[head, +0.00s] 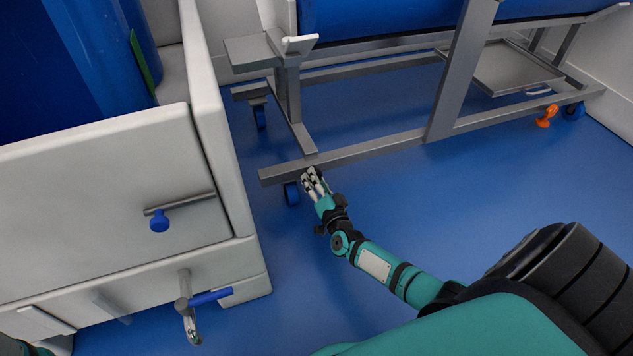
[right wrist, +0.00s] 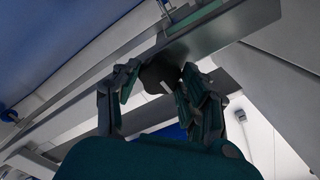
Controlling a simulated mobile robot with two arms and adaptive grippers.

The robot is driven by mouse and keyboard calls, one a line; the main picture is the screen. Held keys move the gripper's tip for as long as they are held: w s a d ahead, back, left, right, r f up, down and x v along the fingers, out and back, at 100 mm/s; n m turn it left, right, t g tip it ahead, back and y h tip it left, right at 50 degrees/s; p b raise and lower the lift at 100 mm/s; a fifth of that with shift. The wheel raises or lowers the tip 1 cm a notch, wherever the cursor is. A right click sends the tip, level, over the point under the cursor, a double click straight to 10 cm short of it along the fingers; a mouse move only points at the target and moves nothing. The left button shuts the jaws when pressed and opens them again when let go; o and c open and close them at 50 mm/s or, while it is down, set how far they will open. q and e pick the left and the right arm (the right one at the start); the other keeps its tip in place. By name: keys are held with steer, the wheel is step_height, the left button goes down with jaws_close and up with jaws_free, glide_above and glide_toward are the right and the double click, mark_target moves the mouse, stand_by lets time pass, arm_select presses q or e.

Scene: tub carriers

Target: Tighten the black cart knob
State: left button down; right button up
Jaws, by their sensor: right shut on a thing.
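The black cart knob (right wrist: 160,74) shows in the right wrist view as a dark, rounded piece between the fingers, below the grey metal frame. My right gripper (head: 312,183) is at the near left end of the cart's lower rail (head: 375,149), beside a blue caster wheel. In the right wrist view the fingers of my right gripper (right wrist: 155,88) are on both sides of the knob and shut on it. In the head view the gripper hides the knob. My left gripper is out of view.
A white cabinet (head: 90,190) with a blue knob (head: 159,221) and a blue-handled valve (head: 210,297) stands at left. The grey cart carries a blue tub (head: 380,18). An orange piece (head: 547,115) sits by the far caster. Blue floor right of my arm is clear.

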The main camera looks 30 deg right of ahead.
steer(key=shift+d+m, duration=0.1)
steer(key=shift+m, duration=0.5)
steer(key=o, duration=1.2)
steer(key=v, duration=1.2)
steer(key=shift+r, duration=0.1)
